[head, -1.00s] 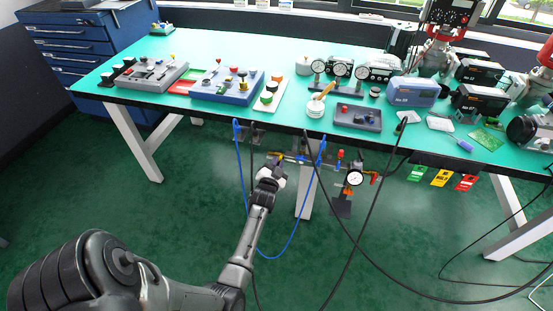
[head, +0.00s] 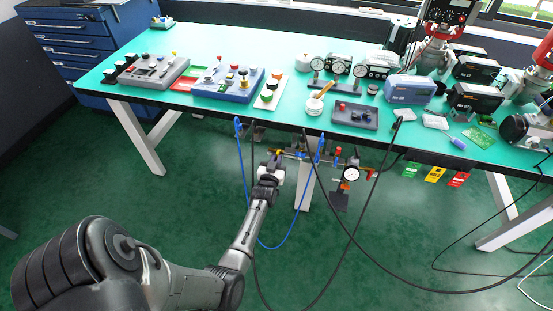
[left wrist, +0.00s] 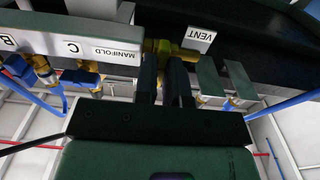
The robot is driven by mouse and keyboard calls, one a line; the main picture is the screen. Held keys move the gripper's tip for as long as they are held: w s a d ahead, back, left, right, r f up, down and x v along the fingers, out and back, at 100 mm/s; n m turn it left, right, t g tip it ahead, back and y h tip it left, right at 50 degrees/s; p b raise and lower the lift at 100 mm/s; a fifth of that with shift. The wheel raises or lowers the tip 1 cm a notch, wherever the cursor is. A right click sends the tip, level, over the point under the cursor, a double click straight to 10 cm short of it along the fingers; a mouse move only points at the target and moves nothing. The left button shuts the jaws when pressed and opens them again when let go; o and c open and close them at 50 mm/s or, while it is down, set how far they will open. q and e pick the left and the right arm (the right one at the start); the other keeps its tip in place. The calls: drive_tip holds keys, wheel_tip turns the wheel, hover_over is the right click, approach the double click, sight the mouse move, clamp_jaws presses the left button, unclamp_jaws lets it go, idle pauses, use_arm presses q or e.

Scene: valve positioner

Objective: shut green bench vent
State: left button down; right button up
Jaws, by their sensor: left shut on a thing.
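My left gripper (head: 271,164) reaches in under the front edge of the green-topped bench (head: 290,48), at the left end of the manifold. In the left wrist view its two dark fingers (left wrist: 164,78) close around the handle of the vent valve, which they mostly hide. The valve's brass body (left wrist: 180,52) shows just beyond the fingertips, beside a white VENT label (left wrist: 200,34). In the head view a small yellow part (head: 278,152) shows at the fingertips. The handle's exact angle cannot be made out. My right gripper is out of view.
The manifold (left wrist: 108,54) carries brass fittings and blue hoses. A round pressure gauge (head: 351,173) hangs right of my gripper. A blue hose (head: 245,190) and black cables loop near my forearm. Green, yellow and red tags (head: 434,174) hang from the bench edge.

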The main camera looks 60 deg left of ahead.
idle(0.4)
use_arm(q)
drive_tip(key=c, duration=1.2)
unclamp_jaws()
drive_tip(key=shift+d, duration=0.1)
drive_tip(key=p+v, duration=0.7)
drive_tip(key=v, duration=0.6)
drive_tip(key=shift+s+d+p, duration=0.25)
drive_tip(key=shift+s+p, duration=0.05)
drive_tip(key=shift+p, duration=0.1)
